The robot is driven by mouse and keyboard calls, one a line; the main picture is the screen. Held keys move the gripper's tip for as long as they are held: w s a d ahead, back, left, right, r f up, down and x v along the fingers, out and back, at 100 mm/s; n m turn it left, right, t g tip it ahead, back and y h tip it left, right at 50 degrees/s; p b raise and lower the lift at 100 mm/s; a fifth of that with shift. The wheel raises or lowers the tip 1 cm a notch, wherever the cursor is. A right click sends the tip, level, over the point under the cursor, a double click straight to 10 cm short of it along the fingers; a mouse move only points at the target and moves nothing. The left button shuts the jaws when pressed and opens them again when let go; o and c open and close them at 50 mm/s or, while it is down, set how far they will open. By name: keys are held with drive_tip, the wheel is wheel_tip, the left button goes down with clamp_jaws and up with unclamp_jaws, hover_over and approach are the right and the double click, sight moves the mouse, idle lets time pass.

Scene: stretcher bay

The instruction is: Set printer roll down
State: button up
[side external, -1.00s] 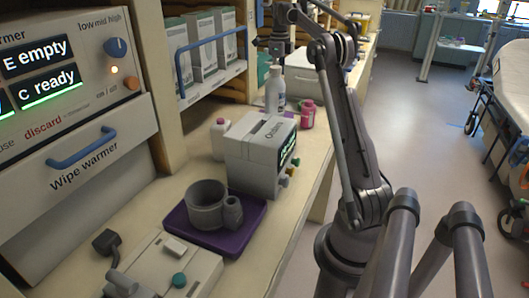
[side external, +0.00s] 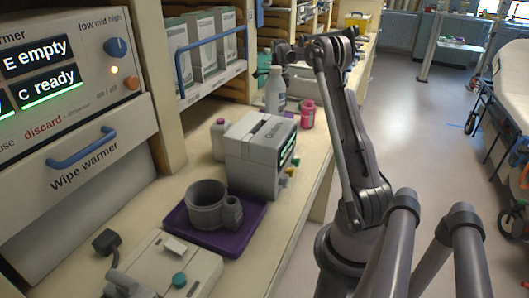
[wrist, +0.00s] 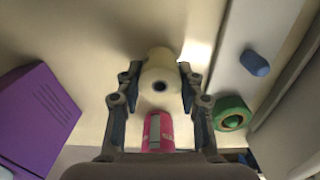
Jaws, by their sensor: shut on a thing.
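A cream printer roll (wrist: 160,77) with a dark core hole shows between my fingertips in the wrist view. My gripper (wrist: 159,70) is shut on its sides, one finger to the left and one to the right. A pale counter surface is behind the roll; whether the roll touches it cannot be told. In the side external view my gripper (side external: 282,52) is at the far end of the counter, behind the white bottle (side external: 275,90). Its fingers and the roll cannot be made out there.
A pink labelled item (wrist: 157,132) shows below the roll. A purple item (wrist: 38,115) is at left, a green ring (wrist: 232,114) and blue piece (wrist: 255,63) at right. A grey printer (side external: 258,155) and purple tray (side external: 240,245) with a grey cup (side external: 206,205) stand nearer.

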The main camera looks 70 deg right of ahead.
drive_tip(key=shift+f, duration=0.35)
drive_tip(key=shift+f, duration=0.2)
drive_tip(key=o, duration=1.2)
drive_tip(key=shift+c, duration=0.2)
wheel_tip(320, 180, up, 12)
drive_tip(key=shift+r, duration=0.2)
drive_tip(key=shift+f, duration=0.1)
wheel_tip(320, 180, down, 12)
drive_tip(key=shift+r, duration=0.1)
idle(0.4)
